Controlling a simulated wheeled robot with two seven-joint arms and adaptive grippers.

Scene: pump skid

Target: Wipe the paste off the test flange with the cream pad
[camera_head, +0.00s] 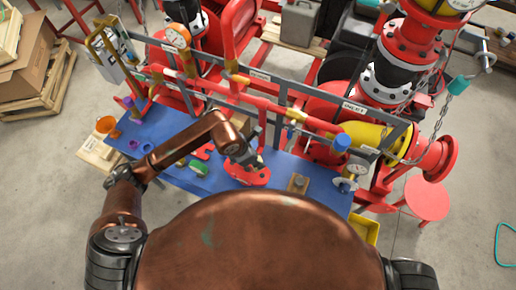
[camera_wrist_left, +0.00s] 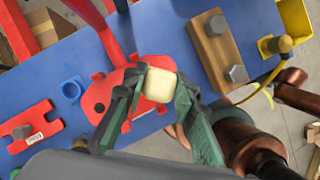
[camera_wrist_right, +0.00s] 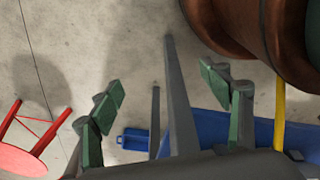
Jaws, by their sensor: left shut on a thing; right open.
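The test flange is a red disc with lugs (camera_head: 250,177) on the blue bench top (camera_head: 222,185). It also shows in the left wrist view (camera_wrist_left: 103,92). My left gripper (camera_head: 247,160) is above the flange. In the left wrist view its green fingers (camera_wrist_left: 160,88) are shut on the cream pad (camera_wrist_left: 159,84), a small pale block that overlaps the flange's right part. I cannot tell whether the pad touches the flange. I make out no paste; the pad and fingers hide part of the face. My right gripper (camera_wrist_right: 160,85) is open and empty, away from the bench top.
Near the flange are a wooden block with bolts (camera_wrist_left: 212,45), a blue ring (camera_wrist_left: 72,89) and a red tagged plate (camera_wrist_left: 33,127). A green round item (camera_head: 198,168) lies left. Red pipes and a grey rail (camera_head: 290,112) run behind. A red stool (camera_head: 427,198) stands right.

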